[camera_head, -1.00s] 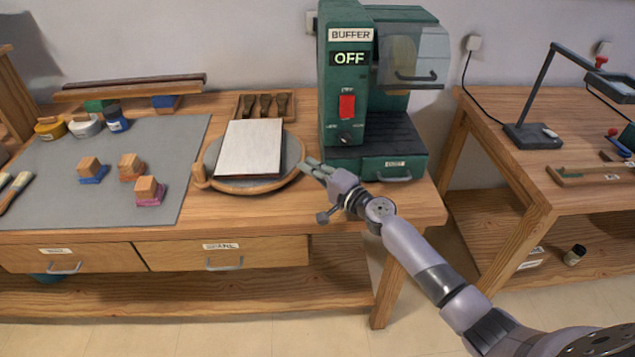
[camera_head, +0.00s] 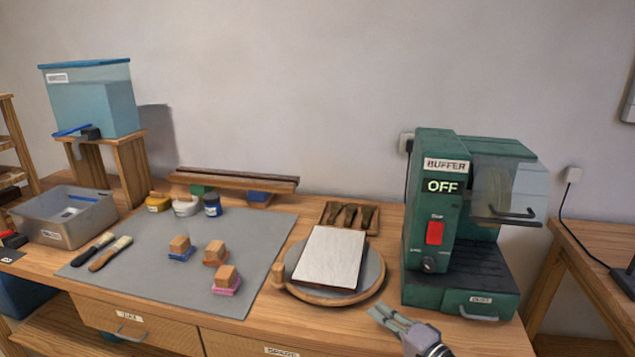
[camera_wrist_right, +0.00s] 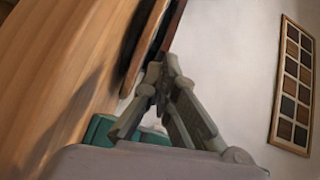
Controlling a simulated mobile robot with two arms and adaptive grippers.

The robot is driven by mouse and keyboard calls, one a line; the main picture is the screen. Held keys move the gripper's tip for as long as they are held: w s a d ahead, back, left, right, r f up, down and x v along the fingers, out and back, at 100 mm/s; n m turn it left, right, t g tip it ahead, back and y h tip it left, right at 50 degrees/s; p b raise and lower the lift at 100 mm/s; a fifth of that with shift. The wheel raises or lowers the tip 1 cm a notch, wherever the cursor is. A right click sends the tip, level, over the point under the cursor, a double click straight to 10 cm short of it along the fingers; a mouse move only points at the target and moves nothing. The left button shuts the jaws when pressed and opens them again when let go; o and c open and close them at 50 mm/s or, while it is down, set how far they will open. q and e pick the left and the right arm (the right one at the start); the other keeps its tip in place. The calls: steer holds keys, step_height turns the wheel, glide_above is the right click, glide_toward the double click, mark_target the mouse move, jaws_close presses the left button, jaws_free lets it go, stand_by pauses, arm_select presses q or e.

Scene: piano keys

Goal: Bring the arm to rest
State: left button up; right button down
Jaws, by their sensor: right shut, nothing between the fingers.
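My right gripper (camera_head: 388,315) is shut and empty at the front right of the workbench. It is in front of the round turntable and left of the green buffer machine (camera_head: 437,290), apart from both as far as I can tell. The right wrist view shows its closed fingers (camera_wrist_right: 165,70) with nothing between them. Only the hand shows in the head view; most of the right arm is out of the frame. My left gripper is not in view.
A white slab (camera_head: 330,257) lies on the round turntable (camera_head: 350,298). The buffer reads OFF. Wood-topped blocks (camera_head: 228,280), jars and brushes sit on the grey mat (camera_head: 200,298). A water tank (camera_head: 92,100) stands at the back left. A sample board (camera_wrist_right: 293,85) hangs on the wall.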

steer(key=s+a+f+n+g, duration=0.4)
steer(key=s+a+n, duration=0.1)
steer(key=s, duration=0.4)
steer(key=s+a+f+n+g, duration=0.3)
steer(key=s+a+f+n, duration=0.15)
steer(key=s, duration=0.55)
steer(key=s+d+f+n+g+h, duration=0.1)
steer(key=s+d+g+h, duration=0.1)
steer(key=s+d+h, duration=0.35)
steer(key=s+d+f+n+g+h, duration=0.1)
steer(key=s+d+g+h, duration=0.15)
steer(key=s+d, duration=0.6)
steer(key=s+a+f+g, duration=0.1)
steer(key=s+f, duration=0.1)
steer(key=f, duration=1.1)
steer(key=s+a+f, duration=0.1)
steer(key=s+f, duration=0.1)
steer(key=f, duration=1)
steer(key=s+d+f+g+p, duration=0.1)
steer(key=s+d+f, duration=0.1)
steer(key=s+f, duration=1.4)
steer(key=shift+s+d+f+n+h, duration=0.3)
steer(key=shift+s+d+n, duration=0.1)
steer(key=shift+s, duration=0.1)
